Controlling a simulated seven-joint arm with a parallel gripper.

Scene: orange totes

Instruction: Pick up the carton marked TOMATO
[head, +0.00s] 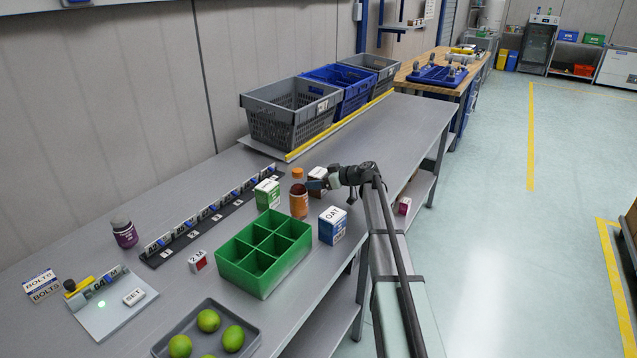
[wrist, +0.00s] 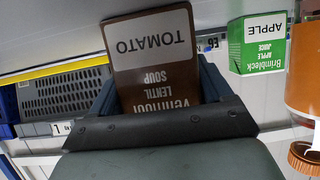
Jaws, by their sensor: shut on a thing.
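The TOMATO carton (wrist: 150,50) is brown with a white label band and fills the middle of the wrist view, its print upside down there. My gripper (wrist: 158,92) is shut on it, with a blue-grey finger on either side. In the head view the carton's white top (head: 317,172) shows behind my gripper (head: 319,184), and much of its body is hidden. I cannot tell whether the carton touches the bench or is just above it.
Close by stand an orange bottle (head: 299,200), a green-and-white APPLE carton (head: 267,195) and a blue-and-white OAT carton (head: 332,226). A green divided box (head: 263,280) is in front. Grey and blue crates (head: 290,125) stand behind. The bench (head: 400,135) is clear toward the far right.

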